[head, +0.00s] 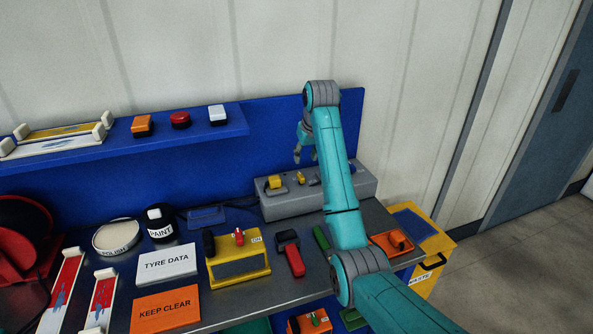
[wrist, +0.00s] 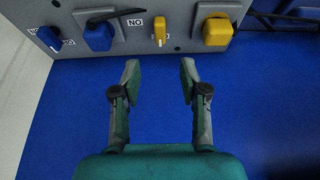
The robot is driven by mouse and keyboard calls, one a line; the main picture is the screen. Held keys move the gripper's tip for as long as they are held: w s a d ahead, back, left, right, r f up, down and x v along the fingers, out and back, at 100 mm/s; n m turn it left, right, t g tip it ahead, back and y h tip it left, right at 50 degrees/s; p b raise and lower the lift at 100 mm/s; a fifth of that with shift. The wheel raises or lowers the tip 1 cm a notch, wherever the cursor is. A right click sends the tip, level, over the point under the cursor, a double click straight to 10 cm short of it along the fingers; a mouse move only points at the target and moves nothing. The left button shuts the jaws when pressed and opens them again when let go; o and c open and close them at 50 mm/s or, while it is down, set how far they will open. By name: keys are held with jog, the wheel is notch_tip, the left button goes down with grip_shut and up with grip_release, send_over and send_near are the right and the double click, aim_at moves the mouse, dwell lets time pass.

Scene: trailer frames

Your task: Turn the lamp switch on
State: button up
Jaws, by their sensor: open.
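A grey switch box (head: 285,208) stands at the back right of the bench, against the blue back panel. It carries a thick yellow switch (head: 274,183), a slim yellow lever (head: 300,177) and blue switches. My arm hides part of the box in the head view. In the wrist view the thick yellow switch (wrist: 217,30), slim yellow lever (wrist: 160,28), blue switch (wrist: 98,36) and another blue piece (wrist: 49,38) line the top edge. White labels there look upside down. I cannot tell which one is the lamp switch. My gripper (head: 305,155) (wrist: 158,72) is open, empty and apart from the switches.
A blue shelf (head: 200,138) above holds orange, red and white switches. On the bench are a yellow box (head: 238,268), a red-handled tool (head: 290,252), a paint pot (head: 160,228), signs and an orange switch block (head: 398,243). A yellow bin (head: 430,245) stands at the right.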

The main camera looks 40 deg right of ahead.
aim_at(301, 175)
jog(key=x, duration=1)
jog(key=shift+f, duration=0.1)
grip_shut()
